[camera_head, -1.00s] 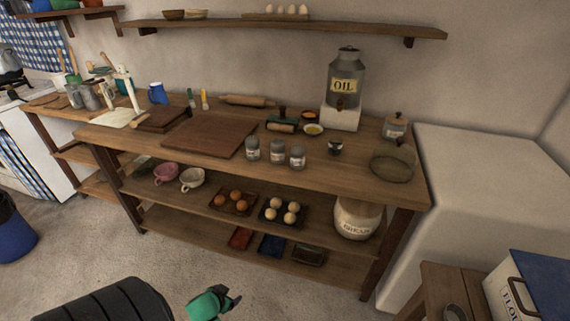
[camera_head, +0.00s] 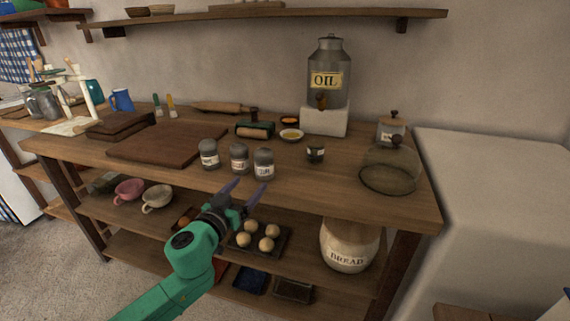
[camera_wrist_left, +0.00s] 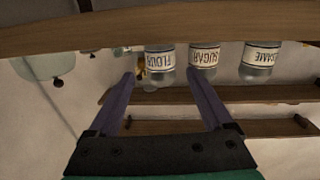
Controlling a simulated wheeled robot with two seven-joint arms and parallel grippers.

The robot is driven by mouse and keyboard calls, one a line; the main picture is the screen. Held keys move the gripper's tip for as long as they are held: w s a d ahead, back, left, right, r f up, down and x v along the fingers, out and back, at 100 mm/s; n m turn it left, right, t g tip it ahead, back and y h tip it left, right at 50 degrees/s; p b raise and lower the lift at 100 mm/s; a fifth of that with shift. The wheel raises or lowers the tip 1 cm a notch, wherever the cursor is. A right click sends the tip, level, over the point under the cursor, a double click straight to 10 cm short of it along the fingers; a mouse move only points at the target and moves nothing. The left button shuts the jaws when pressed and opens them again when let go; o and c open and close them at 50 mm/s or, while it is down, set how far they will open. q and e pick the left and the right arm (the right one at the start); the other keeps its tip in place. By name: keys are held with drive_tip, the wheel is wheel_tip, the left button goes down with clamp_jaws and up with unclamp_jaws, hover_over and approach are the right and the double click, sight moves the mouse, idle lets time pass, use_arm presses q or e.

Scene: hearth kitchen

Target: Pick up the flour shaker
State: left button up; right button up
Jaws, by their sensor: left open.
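The flour shaker (camera_head: 264,164) is a small grey-lidded jar with a white label, upright on the wooden worktop, rightmost of three similar jars in the head view. In the upside-down left wrist view, its label reads FLOUR (camera_wrist_left: 160,62). The sugar shaker (camera_head: 239,158) stands beside it, also seen in the wrist view (camera_wrist_left: 204,57). My left gripper (camera_head: 247,187) is open and empty, in front of the worktop's front edge and short of the jars. In the wrist view, the flour shaker shows between the fingertips (camera_wrist_left: 161,75), beyond them. My right gripper is out of view.
A third shaker (camera_head: 209,154) stands left of the sugar. A small dark jar (camera_head: 315,152) and a glass dome (camera_head: 389,172) stand to the right. The oil dispenser (camera_head: 327,75) is behind. The worktop's front edge and the lower shelf with eggs (camera_head: 266,244) are close to my arm.

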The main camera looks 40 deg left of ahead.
sight(259, 167)
use_arm(q)
drive_tip(key=w, duration=0.1)
drive_tip(key=w+a, duration=0.1)
drive_tip(key=w, duration=0.1)
drive_tip(key=w+r, duration=0.1)
drive_tip(key=shift+w+a+r, duration=0.1)
drive_tip(key=shift+w+a, duration=0.2)
drive_tip(key=b+x, duration=0.1)
drive_tip(key=x, duration=0.6)
drive_tip(key=shift+w, duration=0.7)
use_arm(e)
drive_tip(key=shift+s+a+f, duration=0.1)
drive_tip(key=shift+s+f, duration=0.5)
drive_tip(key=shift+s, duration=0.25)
use_arm(q)
drive_tip(key=c, duration=1.2)
